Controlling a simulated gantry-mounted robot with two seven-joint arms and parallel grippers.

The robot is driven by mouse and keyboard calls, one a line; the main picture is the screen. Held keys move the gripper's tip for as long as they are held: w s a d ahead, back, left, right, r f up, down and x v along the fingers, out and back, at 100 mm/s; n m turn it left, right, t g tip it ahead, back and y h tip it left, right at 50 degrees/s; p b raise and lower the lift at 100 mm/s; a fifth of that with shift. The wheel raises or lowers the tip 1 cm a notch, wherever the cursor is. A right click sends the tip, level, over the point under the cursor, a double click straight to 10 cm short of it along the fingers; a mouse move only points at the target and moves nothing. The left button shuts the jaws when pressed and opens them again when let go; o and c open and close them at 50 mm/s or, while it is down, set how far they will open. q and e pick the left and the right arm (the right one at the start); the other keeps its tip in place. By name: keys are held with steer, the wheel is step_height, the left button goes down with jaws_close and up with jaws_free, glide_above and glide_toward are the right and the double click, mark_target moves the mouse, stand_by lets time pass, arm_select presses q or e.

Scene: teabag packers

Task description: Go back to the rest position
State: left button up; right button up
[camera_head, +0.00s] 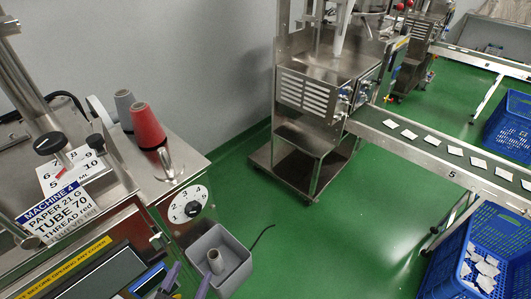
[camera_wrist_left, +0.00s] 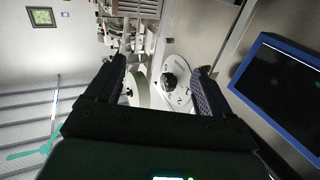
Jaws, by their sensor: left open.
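My left gripper (camera_head: 187,281) shows only as two purple-tinted fingertips at the bottom edge of the head view. In the left wrist view its dark fingers (camera_wrist_left: 160,72) are spread apart with nothing held between them. A round white numbered dial (camera_head: 187,205) is on the machine front, beyond the fingertips. In the left wrist view a dial with a black knob (camera_wrist_left: 170,82) appears between the fingers, apart from them. My right gripper is in neither view.
A grey bin (camera_head: 233,262) holding a grey spool hangs beside the dial. Red (camera_head: 147,122) and grey cones stand on the machine. A blue-framed screen (camera_wrist_left: 282,90) is at right in the wrist view. Green floor (camera_head: 330,245) is open before the conveyor (camera_head: 420,150) and blue crate (camera_head: 500,240).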

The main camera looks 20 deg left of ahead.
arm_select(q)
steer(key=w+d+r+g+h+p, duration=0.1)
steer(key=w+d+r+g+p, duration=0.1)
steer(key=r+p, duration=0.35)
steer(key=w+d+r+g+h+p, duration=0.1)
steer(key=w+d+r+p, duration=0.15)
steer(key=r+p, duration=0.35)
steer(key=s+d+f+m+g, duration=0.1)
steer(key=s+f+m+g, duration=0.1)
steer(key=s+f+g, duration=0.3)
steer(key=s+f+m+g, duration=0.1)
steer(key=s+f+g, duration=0.2)
steer(key=s+g, duration=0.4)
step_height(320, 180, up, 39)
steer(key=p, duration=3.8)
steer(key=shift+d+f+t, duration=0.2)
steer(key=shift+d+t, duration=0.05)
steer(key=shift+t, duration=0.05)
